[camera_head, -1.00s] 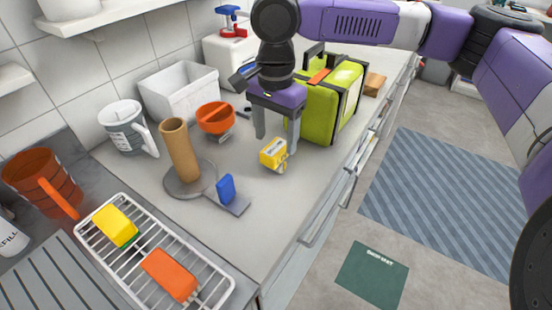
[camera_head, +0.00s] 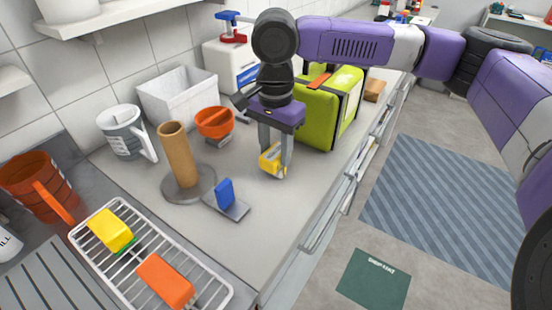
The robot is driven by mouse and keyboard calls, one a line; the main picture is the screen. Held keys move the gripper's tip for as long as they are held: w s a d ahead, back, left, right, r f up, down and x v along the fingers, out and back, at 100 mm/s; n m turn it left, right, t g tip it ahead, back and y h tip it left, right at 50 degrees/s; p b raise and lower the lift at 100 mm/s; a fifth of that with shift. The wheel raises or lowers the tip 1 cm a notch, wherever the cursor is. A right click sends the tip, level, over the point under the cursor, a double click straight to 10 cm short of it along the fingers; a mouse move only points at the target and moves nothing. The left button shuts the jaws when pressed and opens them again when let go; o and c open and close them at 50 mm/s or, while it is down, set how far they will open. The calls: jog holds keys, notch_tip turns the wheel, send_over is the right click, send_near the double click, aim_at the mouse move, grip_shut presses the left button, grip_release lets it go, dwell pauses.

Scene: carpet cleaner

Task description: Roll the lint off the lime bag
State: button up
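The lime bag (camera_head: 319,118) stands upright on the counter, bright green with dark straps and an orange patch on top. My gripper (camera_head: 274,170) points down in front of the bag's left side. Its two fingers stand either side of a small yellow tool with a pale grey part (camera_head: 270,160), perhaps the lint roller. The fingers partly hide the tool, and I cannot tell whether they grip it or only stand around it. The arm hides part of the bag's top and left side. No lint can be made out at this size.
A cardboard tube on a round grey base (camera_head: 180,155), a blue-handled tool (camera_head: 225,193) and an orange bowl (camera_head: 214,122) stand to the left. A wire rack (camera_head: 206,270) holds a yellow and an orange block.

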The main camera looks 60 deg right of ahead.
aim_at(276, 152)
grip_shut()
jog(key=shift+r, duration=0.1)
notch_tip(276, 152, up, 6)
jog(key=p, duration=0.7)
dwell(0.5)
